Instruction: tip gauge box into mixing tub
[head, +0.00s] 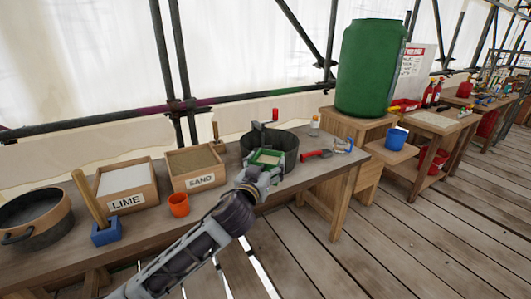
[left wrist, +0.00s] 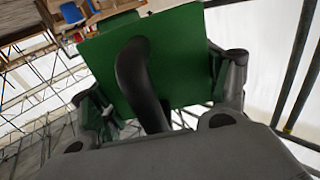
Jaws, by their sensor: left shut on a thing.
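The gauge box (head: 265,158) is a small green box. My left gripper (head: 259,176) is shut on it at the near side of the mixing tub. The left wrist view shows the green face of the box (left wrist: 185,65) with a dark curved handle, between the fingers of my left gripper (left wrist: 165,95). The mixing tub (head: 288,143) is a dark round tub on the bench, partly hidden by the box and gripper. The box appears over the tub's near left rim; its exact height and the tub's contents cannot be told. My right gripper is not in view.
A LIME box (head: 127,203) and a SAND box (head: 202,180) stand left on the bench (head: 215,207). An orange cup (head: 178,205), a blue block with a wooden handle (head: 105,231) and a sieve (head: 62,231) are nearby. A red-handled tool (head: 316,154) lies right of the tub.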

